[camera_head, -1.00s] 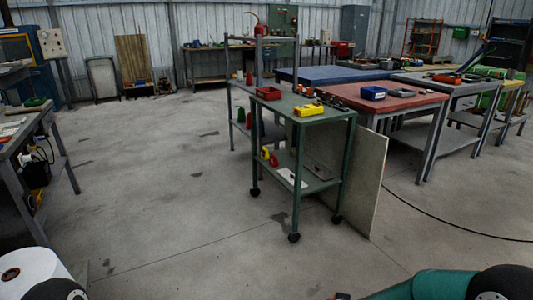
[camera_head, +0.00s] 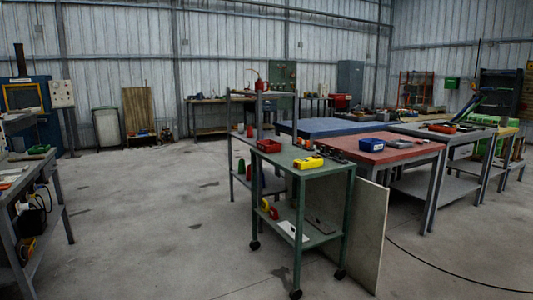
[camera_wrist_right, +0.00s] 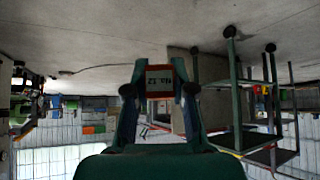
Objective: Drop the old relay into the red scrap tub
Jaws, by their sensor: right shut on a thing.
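In the right wrist view, which is upside down, my right gripper (camera_wrist_right: 160,88) is shut on a small block with a red edge and a pale label (camera_wrist_right: 159,78). It looks like the old relay, but most of it is hidden and the lettering is too small to read surely. I cannot tell which is the scrap tub. Neither gripper shows in the head view.
The green wheeled trolley (camera_head: 310,168) stands ahead, with a yellow item (camera_head: 309,162) on top and a pale panel (camera_head: 358,232) leaning at its side. A red-topped table (camera_head: 395,155) with a blue bin (camera_head: 372,144) stands behind. The floor left of the trolley is clear.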

